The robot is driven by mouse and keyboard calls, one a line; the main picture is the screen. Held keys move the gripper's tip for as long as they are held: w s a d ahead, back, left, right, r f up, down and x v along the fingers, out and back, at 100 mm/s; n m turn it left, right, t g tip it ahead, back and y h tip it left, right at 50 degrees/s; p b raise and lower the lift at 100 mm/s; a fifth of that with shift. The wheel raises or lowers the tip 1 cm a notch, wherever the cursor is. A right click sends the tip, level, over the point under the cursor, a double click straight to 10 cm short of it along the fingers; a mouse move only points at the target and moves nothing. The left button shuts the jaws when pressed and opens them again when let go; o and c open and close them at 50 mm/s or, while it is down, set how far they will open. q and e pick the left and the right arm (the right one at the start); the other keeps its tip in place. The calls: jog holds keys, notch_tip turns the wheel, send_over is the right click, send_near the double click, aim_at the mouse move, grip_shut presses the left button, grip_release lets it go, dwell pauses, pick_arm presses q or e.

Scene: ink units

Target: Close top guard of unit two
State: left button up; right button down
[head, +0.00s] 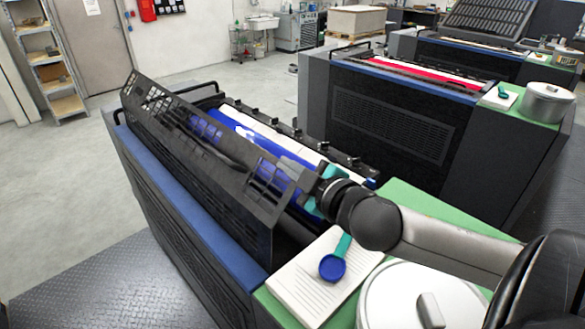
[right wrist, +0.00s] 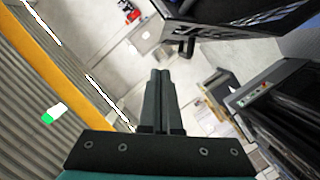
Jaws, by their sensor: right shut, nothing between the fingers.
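The nearest ink unit (head: 190,235) has its dark, slotted top guard (head: 215,165) standing tilted up. The open top shows a blue-inked roller (head: 262,137) behind and through the slots. My right gripper (head: 312,186) is at the guard's right end, close to its upper corner; whether they touch I cannot tell. Its fingers (right wrist: 161,95) show together and empty in the right wrist view. A dark slotted panel (right wrist: 235,28) is at the upper right there. My left gripper is not in view. I see no number on the unit.
On the green top (head: 405,200) lie a paper pad (head: 300,285) with a blue ladle (head: 333,266) and a lidded metal pot (head: 420,295), under my right arm. A second unit with red ink (head: 400,115) stands behind. Open floor (head: 55,190) is at left.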

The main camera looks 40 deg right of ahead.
jog(key=shift+w, duration=0.85)
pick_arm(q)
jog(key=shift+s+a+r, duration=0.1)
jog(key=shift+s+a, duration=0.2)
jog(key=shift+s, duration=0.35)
pick_arm(e)
jog(key=shift+w+d+f, duration=0.35)
jog(key=shift+d+f, duration=0.4)
jog(key=shift+f, duration=0.1)
jog(key=shift+w+d+f, duration=0.3)
jog(key=shift+d+f, duration=0.4)
jog(key=shift+f, duration=0.1)
